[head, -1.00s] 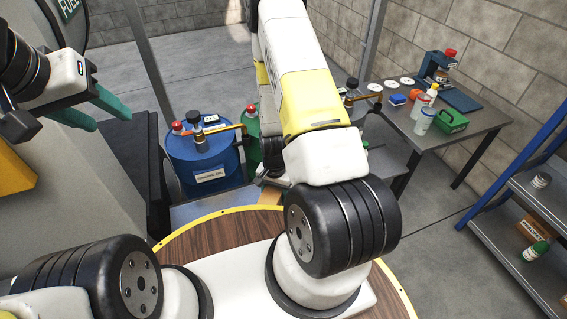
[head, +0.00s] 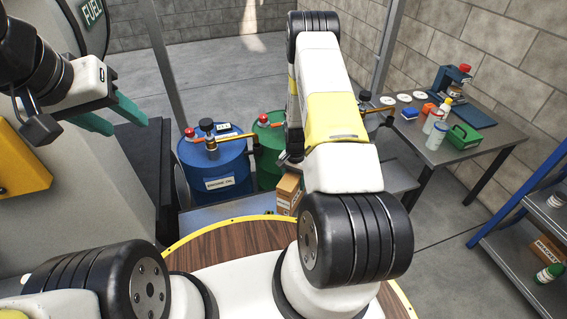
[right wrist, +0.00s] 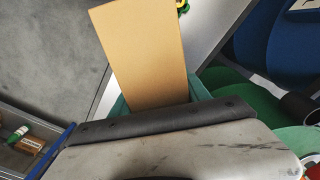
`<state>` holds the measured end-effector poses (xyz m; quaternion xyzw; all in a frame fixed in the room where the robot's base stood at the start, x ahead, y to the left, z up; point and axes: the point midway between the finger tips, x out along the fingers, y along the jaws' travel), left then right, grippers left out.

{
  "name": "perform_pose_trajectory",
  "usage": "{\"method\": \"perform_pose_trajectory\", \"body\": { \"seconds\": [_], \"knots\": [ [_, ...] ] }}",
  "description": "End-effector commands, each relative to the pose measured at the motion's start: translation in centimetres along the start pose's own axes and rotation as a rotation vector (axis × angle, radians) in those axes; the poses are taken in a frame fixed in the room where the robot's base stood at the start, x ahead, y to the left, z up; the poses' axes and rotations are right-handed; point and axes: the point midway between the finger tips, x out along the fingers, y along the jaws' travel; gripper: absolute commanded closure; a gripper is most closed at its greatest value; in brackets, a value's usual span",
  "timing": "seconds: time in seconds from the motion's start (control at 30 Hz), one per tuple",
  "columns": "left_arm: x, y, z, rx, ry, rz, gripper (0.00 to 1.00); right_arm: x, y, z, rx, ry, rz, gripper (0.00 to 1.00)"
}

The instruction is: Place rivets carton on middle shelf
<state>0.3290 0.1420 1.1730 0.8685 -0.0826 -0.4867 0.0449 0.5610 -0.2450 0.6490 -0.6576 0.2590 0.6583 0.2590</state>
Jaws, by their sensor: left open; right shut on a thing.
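A plain brown carton (right wrist: 143,55) fills the upper middle of the right wrist view. My right gripper (right wrist: 160,100) is shut on it, with teal fingers at its sides. In the head view the carton (head: 288,192) shows partly beside my right arm, above the grey platform; that arm hides the rest and most of the gripper. I cannot read its label. The blue-framed shelf rack (head: 515,258) is cut off at the right edge; its grey shelves hold another carton (head: 547,249) and bottles. My left gripper (head: 115,115) is open and empty at the upper left.
A blue drum (head: 213,170) and a green drum (head: 268,150) stand behind the carton. A workbench (head: 470,150) with bottles, a green box and discs stands at the right by the wall. Clear floor (head: 440,215) lies between bench and rack.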

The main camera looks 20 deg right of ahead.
Motion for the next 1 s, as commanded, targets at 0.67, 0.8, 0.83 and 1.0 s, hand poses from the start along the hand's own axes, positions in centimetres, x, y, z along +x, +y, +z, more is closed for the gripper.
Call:
{"method": "perform_pose_trajectory", "body": {
  "seconds": [0.67, 0.8, 0.83, 1.0],
  "knots": [
    [0.0, 0.0, 0.0, 0.0, 0.0, 0.0, 0.53, 3.6, -0.2, -0.8, 0.001, 0.002, -0.001, 1.0],
    [0.0, 0.0, 0.0, 0.0, 0.0, 0.0, 0.53, 3.8, -0.2, -0.8, 0.001, 0.001, -0.001, 0.3],
    [0.0, 0.0, 0.0, 0.0, 0.0, 0.0, 0.53, 3.8, -0.2, -0.8, 0.001, 0.001, -0.001, 0.24],
    [0.0, 0.0, 0.0, 0.0, 0.0, 0.0, 0.53, 3.8, -0.2, -0.8, 0.001, 0.001, 0.0, 0.24]
  ]
}}
